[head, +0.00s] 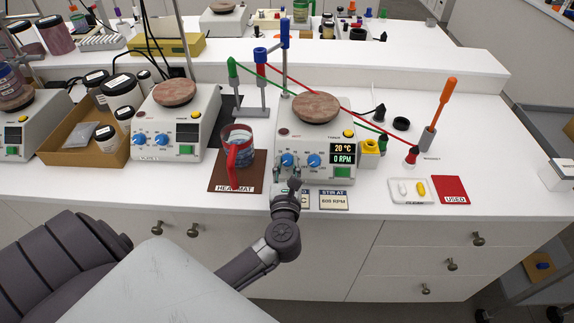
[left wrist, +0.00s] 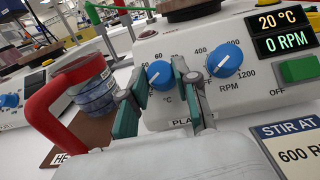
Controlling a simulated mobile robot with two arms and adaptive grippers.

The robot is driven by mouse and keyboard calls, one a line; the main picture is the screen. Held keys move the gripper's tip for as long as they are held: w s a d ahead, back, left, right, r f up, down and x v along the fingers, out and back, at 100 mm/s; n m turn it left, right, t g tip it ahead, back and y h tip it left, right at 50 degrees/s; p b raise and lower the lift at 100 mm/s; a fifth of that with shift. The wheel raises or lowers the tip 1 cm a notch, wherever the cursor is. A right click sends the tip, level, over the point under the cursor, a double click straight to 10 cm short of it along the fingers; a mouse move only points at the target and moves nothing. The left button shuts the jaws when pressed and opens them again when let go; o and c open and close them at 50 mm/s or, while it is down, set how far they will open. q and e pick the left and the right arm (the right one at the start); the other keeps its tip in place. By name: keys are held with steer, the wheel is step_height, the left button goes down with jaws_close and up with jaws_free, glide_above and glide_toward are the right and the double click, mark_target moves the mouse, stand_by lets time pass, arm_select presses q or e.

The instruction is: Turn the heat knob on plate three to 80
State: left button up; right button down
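The stirring hot plate (head: 330,175) at the middle of the bench has two blue knobs. Its display (left wrist: 285,30) reads 20 °C and 0 RPM. The left knob, the heat knob (head: 287,160), has a °C scale and shows in the left wrist view (left wrist: 160,75). The right, RPM knob (left wrist: 226,60) is beside it. My left gripper (head: 285,186) is in front of the plate, low by the heat knob. In the left wrist view its open fingers (left wrist: 160,88) lie either side of that knob; contact cannot be told. The plate's name label is partly hidden. My right gripper is out of view.
A red-handled jug (head: 239,155) with bluish contents stands on the brown heat mat (head: 222,180), close left of my gripper. A STIR AT 600 RPM card (head: 334,199) lies in front of the plate. Another hot plate (head: 190,110) stands to the left.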

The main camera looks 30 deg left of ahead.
arm_select(q)
jaws_close()
